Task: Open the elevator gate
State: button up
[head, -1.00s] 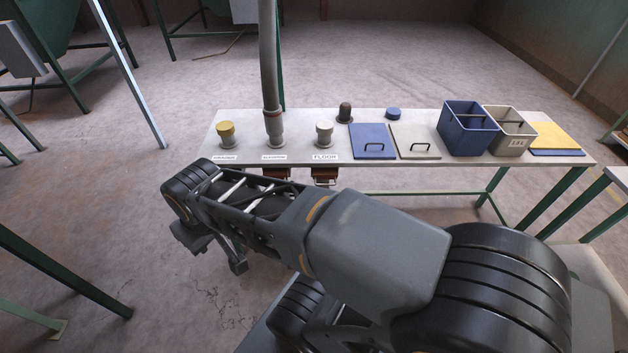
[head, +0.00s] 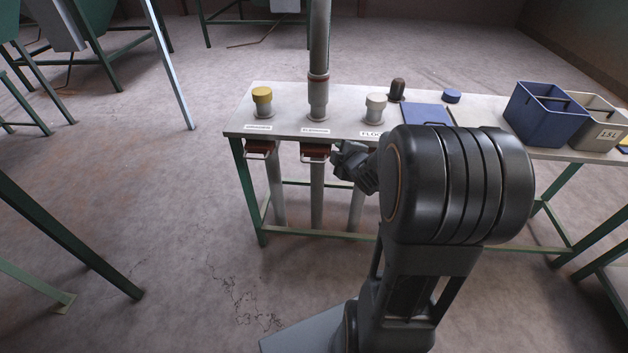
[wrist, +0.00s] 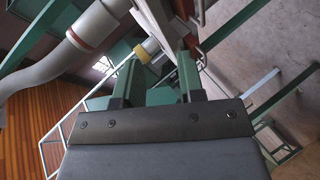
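The elevator gate (head: 316,151) is a red slide with a pale handle under the table's front edge, below the label that seems to read ELEVATOR and the grey pipe (head: 319,60). It looks pushed in under the edge. My gripper (head: 343,157) is just right of this gate in the head view, partly hidden by my arm; I cannot tell whether it touches. In the wrist view the two fingers of my gripper (wrist: 157,78) stand apart with nothing between them. The pipe (wrist: 70,47) shows at the left there.
Another red gate (head: 260,149) is to the left, under the yellow-capped port (head: 262,98). The white-capped FLOOR port (head: 375,106) is to the right. Blue (head: 545,112) and grey (head: 596,125) bins stand on the table (head: 290,95). The floor in front is clear.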

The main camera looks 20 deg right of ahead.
aim_at(313, 162)
notch_tip(313, 162, down, 10)
jog(key=n+t+y+b, duration=0.3)
jog(key=n+y+b, duration=0.3)
jog(key=n, duration=0.1)
jog(key=x, duration=0.8)
jog(key=b+x, duration=0.1)
jog(key=x, duration=0.3)
jog(key=shift+w+d+f, duration=0.1)
jog(key=shift+w+f, duration=0.25)
jog(key=shift+w, duration=0.05)
jog(key=shift+c, duration=0.4)
grip_shut()
